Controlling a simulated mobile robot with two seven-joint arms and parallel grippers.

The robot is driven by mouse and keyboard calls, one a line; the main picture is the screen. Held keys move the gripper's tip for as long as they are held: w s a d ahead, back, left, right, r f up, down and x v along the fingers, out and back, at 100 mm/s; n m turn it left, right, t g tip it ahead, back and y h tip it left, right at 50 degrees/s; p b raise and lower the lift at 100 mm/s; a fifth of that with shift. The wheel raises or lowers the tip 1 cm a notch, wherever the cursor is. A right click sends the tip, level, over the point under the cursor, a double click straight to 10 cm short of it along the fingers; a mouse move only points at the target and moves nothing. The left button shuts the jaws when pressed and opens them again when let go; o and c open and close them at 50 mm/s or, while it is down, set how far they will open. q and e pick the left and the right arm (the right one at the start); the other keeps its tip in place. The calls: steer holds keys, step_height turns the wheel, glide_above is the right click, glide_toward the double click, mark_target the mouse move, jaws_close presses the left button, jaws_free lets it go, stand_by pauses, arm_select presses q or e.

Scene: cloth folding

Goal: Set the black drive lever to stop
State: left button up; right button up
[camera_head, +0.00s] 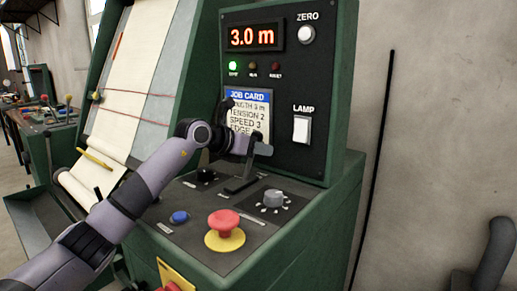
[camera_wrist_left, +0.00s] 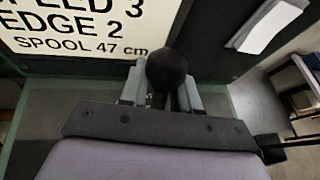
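The black drive lever (camera_head: 245,176) rises from a slot plate on the green console's top, beneath the job card. Its round black knob (camera_wrist_left: 166,70) shows in the left wrist view between the two grey fingers. My left gripper (camera_head: 262,149) reaches in from the left and is at the top of the lever. The fingers lie close against both sides of the knob and appear shut on it. My wrist and fingers hide part of the lever, and I cannot read the slot's labels. My right gripper is not in view.
A red emergency button (camera_head: 224,223) on a yellow base, a blue button (camera_head: 180,217) and a grey knob (camera_head: 274,198) sit close to the lever. The display (camera_head: 252,37) reads 3.0 m with a green light lit. A white lamp switch (camera_head: 301,129) is at right.

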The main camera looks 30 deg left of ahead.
arm_select(q)
jaws_close()
